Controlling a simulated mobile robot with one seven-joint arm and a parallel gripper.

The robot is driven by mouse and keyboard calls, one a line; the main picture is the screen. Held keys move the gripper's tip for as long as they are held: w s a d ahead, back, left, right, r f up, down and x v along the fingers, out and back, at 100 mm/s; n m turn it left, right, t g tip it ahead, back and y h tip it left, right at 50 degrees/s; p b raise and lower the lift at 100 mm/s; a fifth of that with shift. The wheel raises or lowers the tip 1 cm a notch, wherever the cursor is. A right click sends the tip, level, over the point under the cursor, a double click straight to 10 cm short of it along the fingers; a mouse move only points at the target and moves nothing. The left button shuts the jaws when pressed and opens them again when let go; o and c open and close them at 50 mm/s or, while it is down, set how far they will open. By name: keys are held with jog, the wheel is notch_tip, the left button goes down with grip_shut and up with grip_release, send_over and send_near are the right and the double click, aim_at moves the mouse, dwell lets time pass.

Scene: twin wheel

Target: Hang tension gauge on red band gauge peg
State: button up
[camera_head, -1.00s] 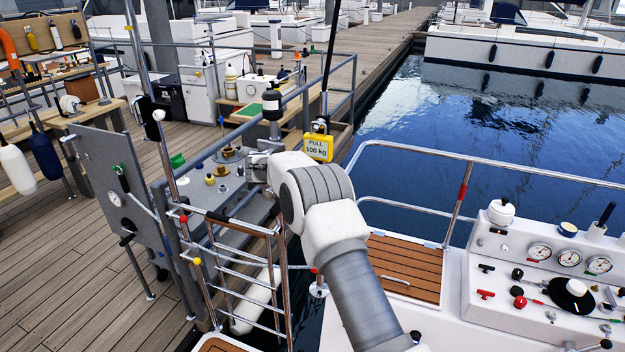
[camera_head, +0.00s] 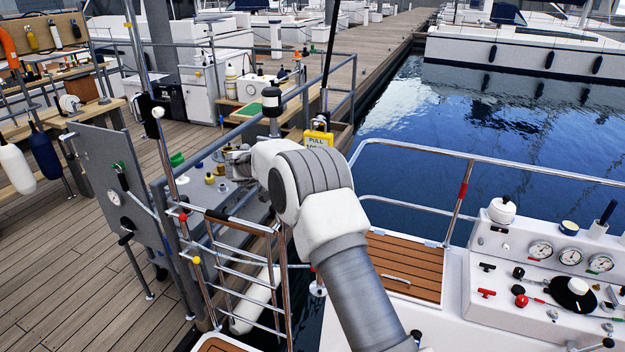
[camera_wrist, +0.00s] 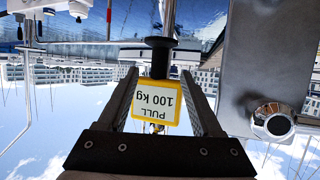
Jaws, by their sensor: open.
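The tension gauge appears to be the yellow-framed block marked PULL 100 kg (camera_head: 318,138). It hangs by the dark pole beyond my arm, its lower part hidden by my arm. In the upside-down wrist view the gauge (camera_wrist: 158,101) shows between the two fingers of my open gripper (camera_wrist: 160,82). A black spool-shaped piece (camera_wrist: 160,52) lies just past the fingertips. Contact cannot be told. A red band (camera_head: 462,190) circles a boat rail post on the right. I cannot make out a gauge peg there.
A black-and-white capped post (camera_head: 271,100) stands close to my wrist. A grey panel (camera_head: 110,180) and a metal ladder (camera_head: 245,265) stand left. The boat console (camera_head: 560,265) is at right. In the wrist view a grey plate with a round knob (camera_wrist: 273,121) stands right of the fingers.

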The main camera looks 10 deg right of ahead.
jog(key=b+v, duration=0.2)
jog(key=v, duration=0.9)
notch_tip(320, 180, up, 16)
jog(key=n+t+y, duration=0.3)
jog(key=t+y, duration=0.2)
jog(key=t, duration=0.2)
jog(key=s+a+r+n+y+b, duration=0.1)
jog(key=s+r+n+y, duration=0.1)
jog(key=s+n+y, duration=0.15)
jog(key=s+r+n+y+b, duration=0.1)
jog(key=s+r+n+y, duration=0.1)
jog(key=s+y, duration=0.25)
jog(key=s+d+f+g+h, duration=0.1)
jog(key=s+d+f+g, duration=0.2)
jog(key=s, duration=0.9)
jog(key=s+d+f+g+h+b, duration=0.1)
jog(key=s+d+f+g, duration=0.3)
jog(key=s+f, duration=0.6)
jog(key=s+d+f+n+g+h+b, duration=0.1)
jog(key=s+d+f+g, duration=0.2)
jog(key=s, duration=1.1)
jog(key=d+f, duration=0.3)
jog(key=f, duration=0.1)
jog(key=shift+d+f, duration=0.2)
jog(key=shift+d, duration=0.1)
jog(key=shift+s, duration=0.1)
